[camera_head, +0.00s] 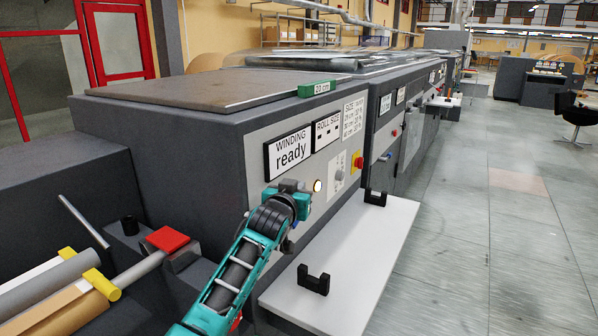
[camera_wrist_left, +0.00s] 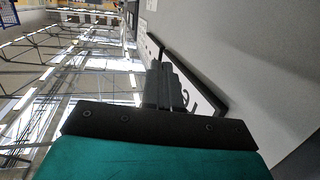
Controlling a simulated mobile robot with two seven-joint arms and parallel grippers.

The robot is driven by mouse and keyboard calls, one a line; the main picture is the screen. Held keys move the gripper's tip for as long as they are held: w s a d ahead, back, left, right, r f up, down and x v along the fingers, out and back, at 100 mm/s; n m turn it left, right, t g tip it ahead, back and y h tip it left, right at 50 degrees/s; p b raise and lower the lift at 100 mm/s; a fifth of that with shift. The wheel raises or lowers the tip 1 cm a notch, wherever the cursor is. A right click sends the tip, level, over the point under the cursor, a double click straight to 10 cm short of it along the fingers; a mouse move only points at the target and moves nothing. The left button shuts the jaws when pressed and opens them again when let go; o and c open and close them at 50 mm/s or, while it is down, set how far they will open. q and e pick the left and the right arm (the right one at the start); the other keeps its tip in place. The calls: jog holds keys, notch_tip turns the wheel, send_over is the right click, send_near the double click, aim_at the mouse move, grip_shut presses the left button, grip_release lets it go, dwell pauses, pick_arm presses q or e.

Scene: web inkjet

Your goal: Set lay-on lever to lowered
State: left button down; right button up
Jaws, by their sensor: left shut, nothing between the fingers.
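A red block (camera_head: 167,239) on a light grey bar sits low at the left, beside the winding rolls; it looks like the lay-on lever, but I cannot be sure. A slanted grey rod (camera_head: 84,222) stands just left of it. My left gripper (camera_head: 291,186) is in front of the machine's front panel, below the "WINDING ready" display (camera_head: 290,152) and well right of the red block. Its dark fingers (camera_wrist_left: 165,88) are shut and empty in the left wrist view, with the display's edge behind them. My right gripper is not in view.
A lit button (camera_head: 317,186), a knob (camera_head: 339,174) and a red-yellow switch (camera_head: 358,161) are right of my gripper. A white shelf (camera_head: 350,255) with black U-shaped holders (camera_head: 314,280) juts out below. Rolls with yellow ends (camera_head: 101,284) lie at lower left.

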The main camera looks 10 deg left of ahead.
pick_arm(q)
jog(key=r, duration=0.1)
jog(key=s+r, duration=0.1)
jog(key=r, duration=0.1)
jog(key=s+r, duration=0.1)
jog(key=shift+d+r, duration=0.2)
jog(key=shift+d, duration=0.2)
jog(key=s+a+f+g, duration=0.1)
jog(key=s+f, duration=0.6)
jog(key=f, duration=0.4)
jog(key=s+a+f+g, duration=0.2)
jog(key=s+f, duration=0.5)
jog(key=f, duration=0.3)
jog(key=s+f+g, duration=0.1)
jog(key=s+f, duration=0.3)
jog(key=s, duration=0.4)
jog(key=s+a+f+g, duration=0.1)
jog(key=s+f, duration=0.3)
jog(key=s, duration=0.4)
jog(key=s+f+m, duration=0.1)
jog(key=s+f, duration=0.2)
jog(key=s, duration=0.6)
jog(key=shift+a+f+g+h, duration=0.3)
jog(key=shift+a+f+g, duration=0.05)
jog(key=shift+f+g, duration=0.05)
